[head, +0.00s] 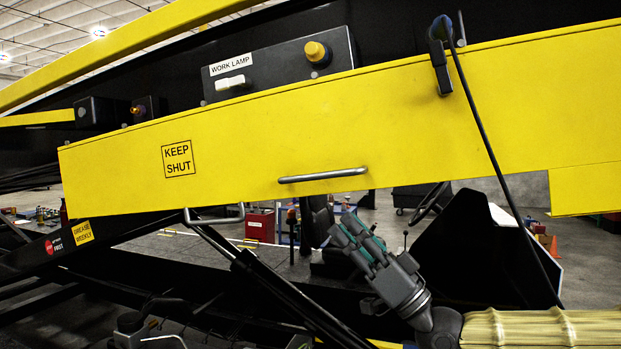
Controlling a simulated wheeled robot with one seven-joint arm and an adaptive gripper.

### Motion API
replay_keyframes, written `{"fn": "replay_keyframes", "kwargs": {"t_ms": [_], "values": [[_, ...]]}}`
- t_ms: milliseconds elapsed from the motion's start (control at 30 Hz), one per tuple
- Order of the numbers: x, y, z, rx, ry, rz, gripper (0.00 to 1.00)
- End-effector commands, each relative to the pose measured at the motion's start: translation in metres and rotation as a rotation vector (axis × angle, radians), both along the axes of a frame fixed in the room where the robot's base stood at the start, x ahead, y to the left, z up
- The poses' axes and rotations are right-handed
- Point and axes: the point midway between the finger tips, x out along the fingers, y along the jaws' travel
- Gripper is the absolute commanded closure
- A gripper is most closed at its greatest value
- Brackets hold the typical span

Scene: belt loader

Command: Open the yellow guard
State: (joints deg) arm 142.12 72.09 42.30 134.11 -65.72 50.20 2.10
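The yellow guard (240,140) is a long flat panel slanting across the head view, with a "KEEP SHUT" label (178,158). It lies along the side of the loader, below the black upper frame. A metal bar handle (322,175) is fixed near its lower edge. My gripper (342,230) is below and slightly right of this handle, apart from it, with its greenish fingers pointing up and left. I see nothing held in it. The fingers overlap from this angle, so their gap is unclear. What lies behind the guard is hidden.
A black "WORK LAMP" box (280,65) with a white switch and a yellow knob sits above the guard. A black cable (500,180) hangs from a hook across the guard's right part. Another metal loop handle (215,218) and black struts (270,285) are below.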

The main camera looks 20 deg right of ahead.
Motion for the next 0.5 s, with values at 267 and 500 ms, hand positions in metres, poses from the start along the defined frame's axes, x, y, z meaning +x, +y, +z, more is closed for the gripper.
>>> {"fn": "replay_keyframes", "kwargs": {"t_ms": [267, 500], "values": [[-0.006, -0.008, 0.028, 0.011, -0.053, -0.012, 0.79], [0.010, 0.008, 0.049, 0.009, -0.051, -0.011, 0.79]]}}
